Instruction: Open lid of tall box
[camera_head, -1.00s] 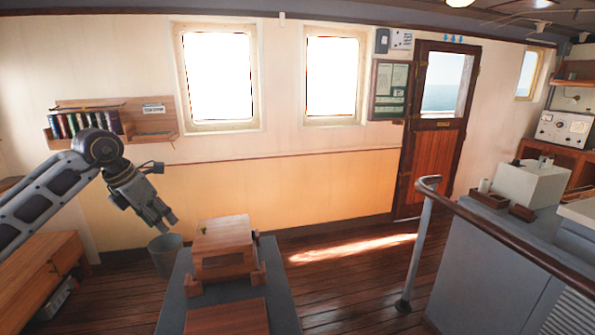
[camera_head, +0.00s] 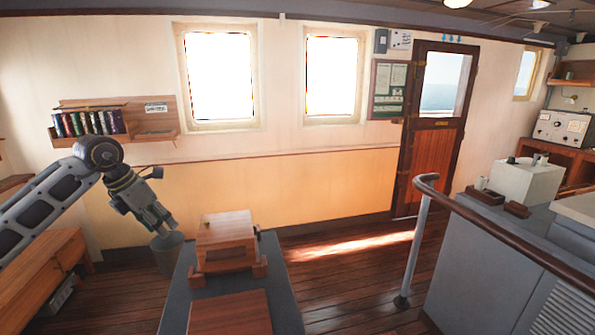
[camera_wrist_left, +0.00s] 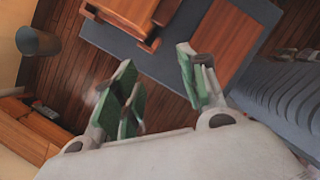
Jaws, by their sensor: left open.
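The tall wooden box (camera_head: 224,249) stands on a narrow grey-topped table. My right gripper is out of view.
A flat wooden panel or box (camera_head: 231,314) lies at the table's near end. A grey bin (camera_head: 167,252) stands on the floor behind my left gripper. A railing (camera_head: 422,225) and console are on the right. The table top (camera_head: 176,303) has narrow bare margins.

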